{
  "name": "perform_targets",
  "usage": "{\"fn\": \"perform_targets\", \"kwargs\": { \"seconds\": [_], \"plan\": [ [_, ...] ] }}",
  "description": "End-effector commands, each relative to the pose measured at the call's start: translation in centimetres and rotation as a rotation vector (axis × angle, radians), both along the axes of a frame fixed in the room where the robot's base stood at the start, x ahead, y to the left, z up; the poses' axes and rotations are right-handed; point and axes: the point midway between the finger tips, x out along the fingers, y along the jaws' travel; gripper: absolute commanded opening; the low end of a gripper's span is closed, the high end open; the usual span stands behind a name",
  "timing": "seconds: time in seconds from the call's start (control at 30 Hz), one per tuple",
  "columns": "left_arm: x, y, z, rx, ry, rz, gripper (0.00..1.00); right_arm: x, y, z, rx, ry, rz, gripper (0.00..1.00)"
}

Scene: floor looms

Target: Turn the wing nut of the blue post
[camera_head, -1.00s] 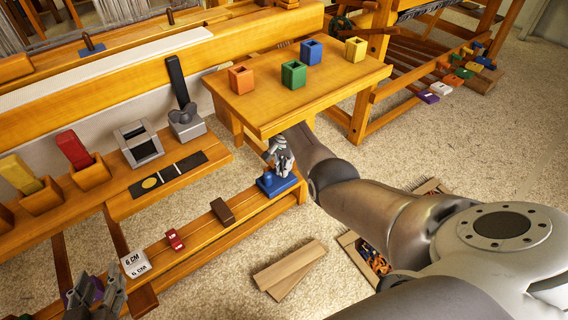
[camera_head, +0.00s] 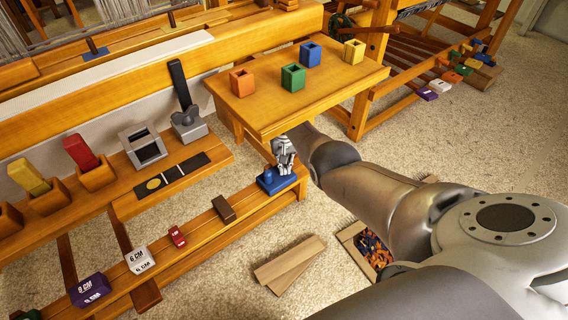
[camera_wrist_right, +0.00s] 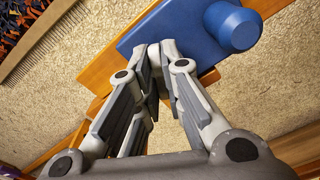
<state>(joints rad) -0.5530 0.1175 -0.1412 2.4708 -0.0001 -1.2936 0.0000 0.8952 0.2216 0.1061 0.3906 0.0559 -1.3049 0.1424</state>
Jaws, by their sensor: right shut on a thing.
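The blue base (camera_head: 278,181) of the post sits at the right end of the low wooden rail. In the right wrist view the blue base (camera_wrist_right: 165,30) lies beyond the fingertips, with a round blue knob (camera_wrist_right: 236,27) at its right. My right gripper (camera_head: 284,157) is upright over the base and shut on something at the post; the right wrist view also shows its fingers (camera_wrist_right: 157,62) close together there. The wing nut itself is hidden by the fingers, so I cannot see its angle. My left gripper is not in view.
A brown block (camera_head: 223,208), a red block (camera_head: 177,236), a white block (camera_head: 140,260) and a purple block (camera_head: 90,290) sit along the rail. A wooden bench (camera_head: 330,95) with coloured cups stands behind.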

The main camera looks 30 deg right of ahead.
Motion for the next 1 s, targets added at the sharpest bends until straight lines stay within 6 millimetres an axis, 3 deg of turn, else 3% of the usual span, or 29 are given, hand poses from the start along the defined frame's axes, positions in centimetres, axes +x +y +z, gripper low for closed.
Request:
{"fn": "perform_targets", "kwargs": {
  "seconds": [0.6, 0.63, 0.77, 1.0],
  "plan": [
    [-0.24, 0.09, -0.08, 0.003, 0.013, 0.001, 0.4, 0.02, 0.0, 0.01, 0.0, -0.001, 0.039, 0.0],
    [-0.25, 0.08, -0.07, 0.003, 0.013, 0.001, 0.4, 0.02, 0.0, 0.02, 0.0, -0.001, 0.039, 0.13],
    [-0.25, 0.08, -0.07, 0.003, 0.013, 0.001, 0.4, 0.02, 0.0, 0.02, 0.0, -0.001, 0.039, 0.29],
    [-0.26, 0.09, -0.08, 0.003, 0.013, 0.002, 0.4, 0.03, 0.01, 0.01, 0.0, -0.001, 0.039, 0.3]
  ]
}}
